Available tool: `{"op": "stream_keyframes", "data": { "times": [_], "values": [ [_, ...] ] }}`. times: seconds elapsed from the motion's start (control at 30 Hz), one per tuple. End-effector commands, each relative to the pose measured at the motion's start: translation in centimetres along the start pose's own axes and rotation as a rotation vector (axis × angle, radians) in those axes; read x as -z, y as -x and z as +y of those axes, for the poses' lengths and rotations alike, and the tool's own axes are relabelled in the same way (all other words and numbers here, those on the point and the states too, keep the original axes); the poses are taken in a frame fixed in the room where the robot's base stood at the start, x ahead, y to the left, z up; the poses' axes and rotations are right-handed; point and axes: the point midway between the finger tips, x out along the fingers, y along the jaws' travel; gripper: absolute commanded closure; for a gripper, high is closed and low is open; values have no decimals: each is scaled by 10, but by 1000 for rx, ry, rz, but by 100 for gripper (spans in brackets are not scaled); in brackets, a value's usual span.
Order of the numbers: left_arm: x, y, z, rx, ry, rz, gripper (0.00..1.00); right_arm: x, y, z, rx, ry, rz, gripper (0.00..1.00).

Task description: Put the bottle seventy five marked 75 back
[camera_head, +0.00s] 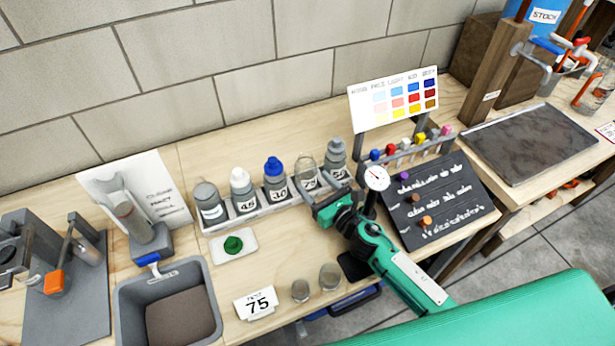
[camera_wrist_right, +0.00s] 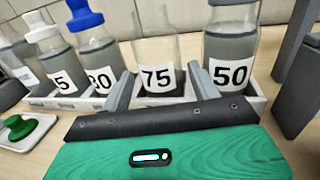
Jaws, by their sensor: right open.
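The bottle marked 75 (camera_head: 307,172) stands upright in the white rack (camera_head: 262,213), between the 30 and 50 bottles. It also shows in the right wrist view (camera_wrist_right: 156,48), with clear glass above its label and its top cut off by the frame. My right gripper (camera_head: 328,205) is open just in front of the rack. In the right wrist view its two fingers (camera_wrist_right: 160,78) stand on either side of the lower part of bottle 75. I cannot tell whether they touch it. My left gripper is not in view.
Bottle 50 (camera_head: 336,158) and blue-capped bottle 30 (camera_head: 274,180) stand close beside. A green cap (camera_head: 233,244) lies on a small white tray. A card marked 75 (camera_head: 257,304), two glass jars (camera_head: 330,276), a grey sink (camera_head: 134,305) and a dark board (camera_head: 440,200) surround the work area.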

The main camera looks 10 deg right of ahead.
Motion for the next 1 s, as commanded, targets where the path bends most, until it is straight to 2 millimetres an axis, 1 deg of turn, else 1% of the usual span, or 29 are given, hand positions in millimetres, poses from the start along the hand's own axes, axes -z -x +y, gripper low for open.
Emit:
{"op": "stream_keyframes", "data": {
  "times": [0.03, 0.2, 0.4, 0.53, 0.7, 1.0],
  "values": [
    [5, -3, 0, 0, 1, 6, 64, 3, 12, 0, -1, 2, 2, 38],
    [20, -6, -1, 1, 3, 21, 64, 2, 42, 1, -2, 0, 1, 38],
    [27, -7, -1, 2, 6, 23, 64, 1, 63, 0, -1, 1, 0, 38],
    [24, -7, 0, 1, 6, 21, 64, 0, 68, 0, -1, 1, 0, 38],
    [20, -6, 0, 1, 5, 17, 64, -1, 70, 0, -1, 0, -1, 38],
    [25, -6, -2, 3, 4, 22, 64, 0, 69, 0, -1, 0, -1, 38]
  ]
}}
